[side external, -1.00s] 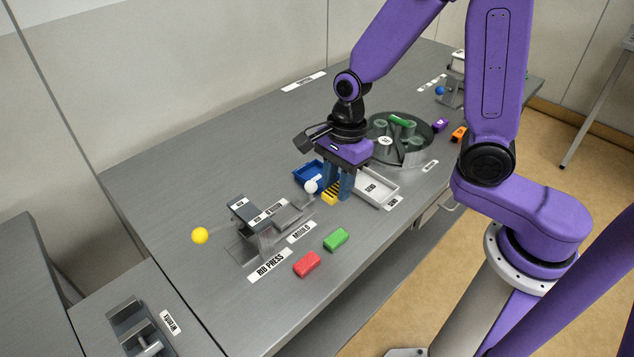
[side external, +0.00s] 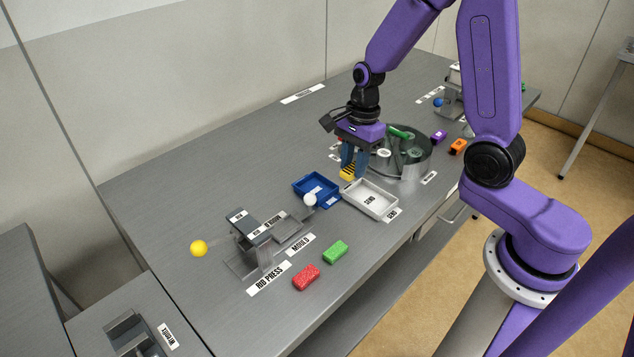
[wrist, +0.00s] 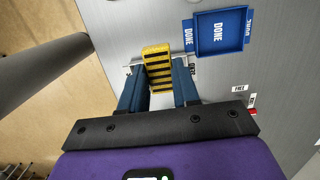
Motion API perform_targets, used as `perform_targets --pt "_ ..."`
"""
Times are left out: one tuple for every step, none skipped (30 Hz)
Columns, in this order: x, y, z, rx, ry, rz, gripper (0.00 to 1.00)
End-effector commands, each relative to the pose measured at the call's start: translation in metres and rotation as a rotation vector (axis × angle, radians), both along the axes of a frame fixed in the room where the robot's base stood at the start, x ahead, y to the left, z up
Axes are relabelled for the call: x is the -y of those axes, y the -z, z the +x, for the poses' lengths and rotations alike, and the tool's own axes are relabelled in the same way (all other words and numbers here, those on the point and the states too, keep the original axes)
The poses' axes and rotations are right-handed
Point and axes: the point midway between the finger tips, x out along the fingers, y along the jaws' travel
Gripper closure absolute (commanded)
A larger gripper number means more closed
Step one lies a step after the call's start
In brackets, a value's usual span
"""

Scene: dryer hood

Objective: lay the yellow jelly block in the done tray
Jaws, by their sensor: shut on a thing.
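The yellow jelly block (side external: 348,170) has dark ribs across its face in the wrist view (wrist: 157,66). My gripper (side external: 352,174) is shut on it, with a blue finger on each side. The blue done tray (side external: 302,186) looks empty and lies left of and nearer than the block in the side view. In the wrist view the done tray (wrist: 249,30) lies to the upper right of the block, apart from it. Whether the block clears the table is hard to tell.
A pale tray (side external: 395,207) stands beside the done tray. A round grey turntable (side external: 425,160) with a green handle is right of my gripper. The rib press (side external: 262,240), with a white knob, and red (side external: 306,278) and green (side external: 335,252) blocks are nearer the front.

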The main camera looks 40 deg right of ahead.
Motion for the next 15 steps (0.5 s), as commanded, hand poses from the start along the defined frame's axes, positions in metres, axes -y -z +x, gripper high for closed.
perform_targets --pt "0.000 0.005 0.009 -0.001 0.001 0.000 1.00" --pt "0.000 0.007 0.014 -0.002 0.001 0.000 1.00" --pt "0.000 0.010 0.021 -0.002 0.002 0.000 1.00" --pt "-0.001 0.012 0.026 -0.001 0.001 0.000 1.00" --pt "-0.001 0.015 0.032 -0.002 0.001 0.000 1.00" --pt "-0.001 0.018 0.038 -0.002 0.001 0.000 1.00" --pt "-0.001 0.020 0.044 -0.002 0.000 0.000 1.00" --pt "-0.001 0.023 0.049 -0.001 0.000 0.000 1.00" --pt "-0.002 0.026 0.057 -0.002 0.000 0.000 1.00" --pt "-0.002 0.028 0.062 -0.001 0.000 0.000 1.00" --pt "-0.002 0.032 0.066 -0.003 0.000 0.000 1.00" --pt "-0.002 0.038 0.069 -0.004 0.000 0.000 1.00" --pt "-0.002 0.042 0.073 -0.004 0.001 0.000 1.00" --pt "-0.002 0.046 0.076 -0.003 0.001 0.000 1.00" --pt "-0.002 0.052 0.080 -0.003 0.002 0.000 1.00"
